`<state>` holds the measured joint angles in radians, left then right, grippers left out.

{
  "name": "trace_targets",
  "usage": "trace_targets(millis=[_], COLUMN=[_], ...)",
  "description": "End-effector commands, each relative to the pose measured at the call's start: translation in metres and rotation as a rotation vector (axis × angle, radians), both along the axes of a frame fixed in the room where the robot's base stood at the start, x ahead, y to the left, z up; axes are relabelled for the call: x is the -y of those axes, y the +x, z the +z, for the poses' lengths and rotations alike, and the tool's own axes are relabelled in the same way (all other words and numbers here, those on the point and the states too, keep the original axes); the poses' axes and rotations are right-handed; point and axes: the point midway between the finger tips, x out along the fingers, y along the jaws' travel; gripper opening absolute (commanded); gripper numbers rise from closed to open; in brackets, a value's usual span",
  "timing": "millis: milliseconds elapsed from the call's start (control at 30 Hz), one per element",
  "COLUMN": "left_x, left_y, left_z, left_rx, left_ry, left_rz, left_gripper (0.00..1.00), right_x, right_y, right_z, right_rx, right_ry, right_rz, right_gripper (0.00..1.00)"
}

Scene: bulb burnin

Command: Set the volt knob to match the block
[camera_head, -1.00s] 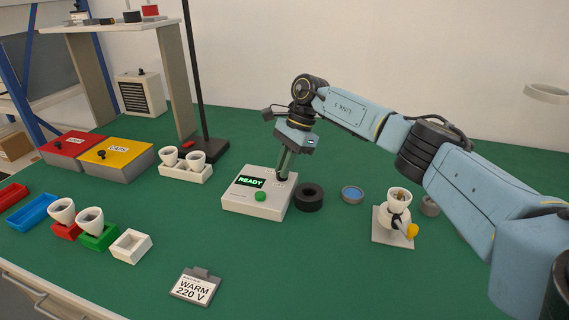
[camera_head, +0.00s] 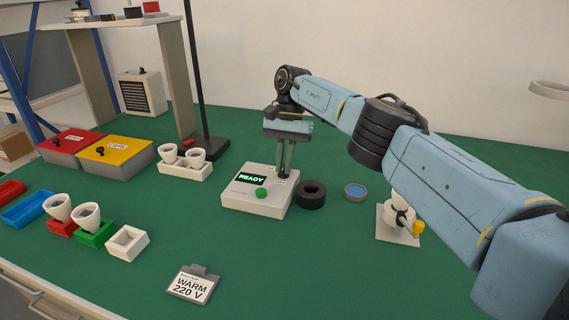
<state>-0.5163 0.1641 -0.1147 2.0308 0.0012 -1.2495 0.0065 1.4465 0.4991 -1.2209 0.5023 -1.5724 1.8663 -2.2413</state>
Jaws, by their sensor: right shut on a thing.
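The white tester box (camera_head: 254,205) stands mid-table with a green READY display (camera_head: 251,178) and a green button (camera_head: 261,193). The black volt knob (camera_head: 283,173) is at its back right corner, mostly hidden by the fingers. My right gripper (camera_head: 285,168) points down from above and is shut on the knob. The knob's setting cannot be read. The grey block (camera_head: 193,284) at the front carries a card reading WARM 220 V. My left gripper is not in view.
A black ring (camera_head: 312,195) and a blue-centred dish (camera_head: 355,191) lie right of the box. A lamp stand (camera_head: 398,236) is further right. Coloured trays with bulbs, a white tray (camera_head: 127,242) and lidded red and yellow boxes (camera_head: 117,152) are left.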

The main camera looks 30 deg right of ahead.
Motion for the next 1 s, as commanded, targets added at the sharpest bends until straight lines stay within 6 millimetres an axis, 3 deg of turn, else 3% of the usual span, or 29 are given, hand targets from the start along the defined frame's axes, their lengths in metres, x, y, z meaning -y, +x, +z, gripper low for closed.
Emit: trace_targets(millis=[533,567,700,1000], left_x=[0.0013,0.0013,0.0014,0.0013], left_y=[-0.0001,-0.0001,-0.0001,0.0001], left_z=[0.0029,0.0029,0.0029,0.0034], left_rx=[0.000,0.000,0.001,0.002], left_ry=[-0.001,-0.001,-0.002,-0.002], left_rz=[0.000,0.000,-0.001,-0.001], left_gripper=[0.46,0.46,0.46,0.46], right_x=[-0.0005,-0.0005,-0.0003,0.0003], right_y=[0.0005,0.0005,0.0004,0.0001], right_z=[0.0007,0.0007,0.0004,0.0005], right_rx=[0.002,0.003,0.001,0.001], right_ry=[0.000,0.000,0.000,-0.001], right_rz=[0.025,0.025,0.023,0.022], right_gripper=[0.00,0.14,0.32,0.32])
